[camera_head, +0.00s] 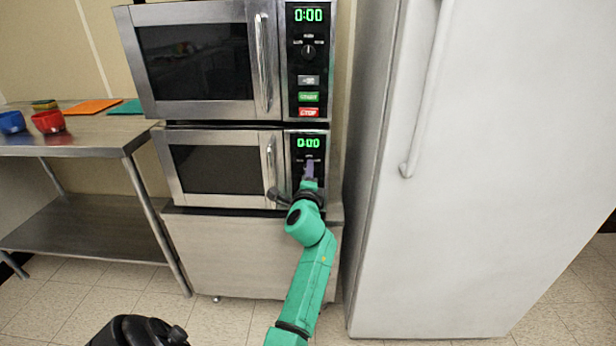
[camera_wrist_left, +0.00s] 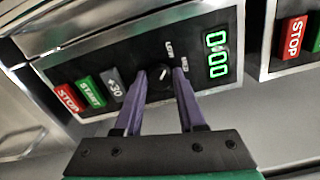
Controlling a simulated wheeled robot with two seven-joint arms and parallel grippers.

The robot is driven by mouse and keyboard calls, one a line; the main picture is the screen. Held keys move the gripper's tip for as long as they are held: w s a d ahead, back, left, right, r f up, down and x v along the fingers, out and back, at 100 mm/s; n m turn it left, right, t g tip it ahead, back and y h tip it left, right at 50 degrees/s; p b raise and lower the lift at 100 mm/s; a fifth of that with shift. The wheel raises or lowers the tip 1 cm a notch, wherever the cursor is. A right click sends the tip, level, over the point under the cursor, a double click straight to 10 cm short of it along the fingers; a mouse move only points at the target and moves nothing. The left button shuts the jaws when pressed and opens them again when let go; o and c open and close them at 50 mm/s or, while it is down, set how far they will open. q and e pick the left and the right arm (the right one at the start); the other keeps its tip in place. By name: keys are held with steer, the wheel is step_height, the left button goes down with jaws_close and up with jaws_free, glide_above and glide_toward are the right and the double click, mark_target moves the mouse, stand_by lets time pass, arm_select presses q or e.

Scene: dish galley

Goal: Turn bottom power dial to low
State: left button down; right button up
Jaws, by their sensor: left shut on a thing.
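The lower microwave (camera_head: 228,136) has a black control panel with a green 0:00 display (camera_head: 308,143). Its dark power dial (camera_wrist_left: 160,77) shows between my gripper's fingers in the wrist view; the gripper hides it in the head view. A pale mark on the dial points right and slightly up in the wrist view, roughly towards the label on the display side. The labels are small and blurred. My left gripper (camera_head: 310,168), with purple fingers, reaches the panel from below and is shut on the dial; it also shows in the wrist view (camera_wrist_left: 161,78). My right gripper is not in view.
An upper microwave (camera_head: 190,13) with its own dial (camera_head: 308,51) stands on top. The lower door's handle (camera_head: 270,165) is just left of my gripper. A white fridge (camera_head: 470,190) stands close on the right. A steel table (camera_head: 95,138) with bowls is at left.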

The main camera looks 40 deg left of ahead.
arm_select(q)
steer(key=shift+r+n+b, duration=0.1)
steer(key=shift+n+b, duration=0.25)
steer(key=shift+n, duration=0.75)
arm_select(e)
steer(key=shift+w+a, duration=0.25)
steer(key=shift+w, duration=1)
arm_select(q)
steer(key=c, duration=0.5)
jaws_free()
steer(key=shift+w, duration=0.1)
steer(key=shift+c, duration=0.2)
